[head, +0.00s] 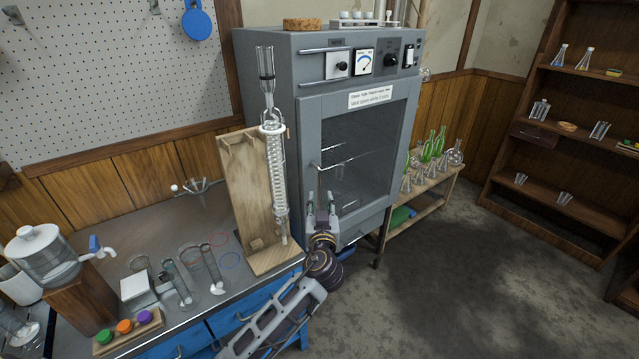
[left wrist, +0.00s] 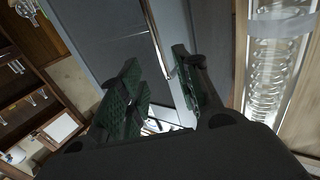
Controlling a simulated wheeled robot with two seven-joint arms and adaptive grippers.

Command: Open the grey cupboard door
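The grey cupboard (head: 265,90) stands against the wall behind the bench, its front door (head: 377,100) shut. The door has a dark glass pane in a grey frame. A slim metal handle (head: 314,165) is on the door's left side, partly hidden behind my gripper. My left gripper (head: 320,197) is in front of the lower left of the door, its fingers apart. In the left wrist view, the gripper (left wrist: 158,65) is open with a bright metal bar (left wrist: 156,38) running between the fingers; contact cannot be told. My right gripper is not in view.
A wooden stand with a glass condenser (head: 273,180) is close left of the gripper. Glassware and a water jar (head: 42,250) stand on the bench. A low rack with bottles (head: 430,180) is right of the cupboard. The floor (head: 450,280) in front is clear.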

